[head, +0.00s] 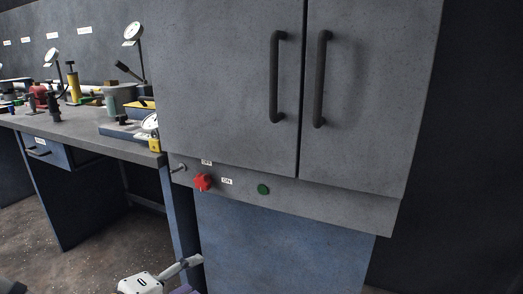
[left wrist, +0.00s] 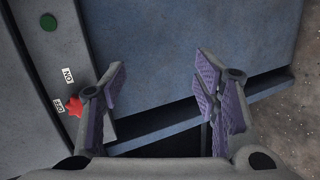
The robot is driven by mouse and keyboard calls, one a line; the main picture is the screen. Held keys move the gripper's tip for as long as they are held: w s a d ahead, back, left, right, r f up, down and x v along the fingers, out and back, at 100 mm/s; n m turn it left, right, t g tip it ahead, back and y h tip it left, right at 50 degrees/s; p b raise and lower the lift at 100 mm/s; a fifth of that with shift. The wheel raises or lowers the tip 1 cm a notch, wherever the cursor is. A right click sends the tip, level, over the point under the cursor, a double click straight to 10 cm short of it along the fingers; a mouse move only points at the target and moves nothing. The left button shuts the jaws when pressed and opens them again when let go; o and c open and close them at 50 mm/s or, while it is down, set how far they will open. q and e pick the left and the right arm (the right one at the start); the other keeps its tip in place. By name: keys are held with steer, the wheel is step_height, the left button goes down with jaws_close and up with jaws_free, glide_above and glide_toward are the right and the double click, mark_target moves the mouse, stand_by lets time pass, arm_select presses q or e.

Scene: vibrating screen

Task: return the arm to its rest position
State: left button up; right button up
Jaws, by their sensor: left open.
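My left gripper (head: 192,275) shows at the bottom of the head view, below the cabinet's control strip and in front of its blue lower panel. It is partly cut off by the frame edge. In the left wrist view its two purple-padded fingers (left wrist: 160,75) are spread apart with nothing between them. The red knob (head: 203,182) sits on the strip between the OFF and ON labels. It also shows in the left wrist view (left wrist: 74,106), partly hidden behind a finger. My right gripper is not in view.
A grey cabinet (head: 228,75) with two shut doors and dark handles stands above the strip. A green button (head: 263,189) is right of the knob. A workbench (head: 90,134) with gauges and tools stands at left. Open floor (head: 95,255) lies below the bench.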

arm_select(q)
steer(key=s+d+f+m+g+y+p, duration=0.15)
steer(key=s+f+m+g, duration=0.35)
steer(key=s, duration=0.6)
steer(key=s+d+f+g+y+p, duration=0.1)
steer(key=s+d+f+g+p, duration=0.15)
steer(key=s+f, duration=0.65)
steer(key=s+a+r+m+g+y+p, duration=0.1)
steer(key=s+a+m+g+y, duration=0.1)
steer(key=s, duration=0.9)
steer(key=s+a+r+m+g+y+p, duration=0.1)
steer(key=s+a+m+g, duration=0.3)
steer(key=s, duration=0.8)
steer(key=a+y, duration=0.1)
steer(key=a, duration=0.1)
steer(key=shift+s+a+r+g, duration=0.2)
steer(key=shift+a+r+g, duration=0.15)
steer(key=shift+a, duration=0.05)
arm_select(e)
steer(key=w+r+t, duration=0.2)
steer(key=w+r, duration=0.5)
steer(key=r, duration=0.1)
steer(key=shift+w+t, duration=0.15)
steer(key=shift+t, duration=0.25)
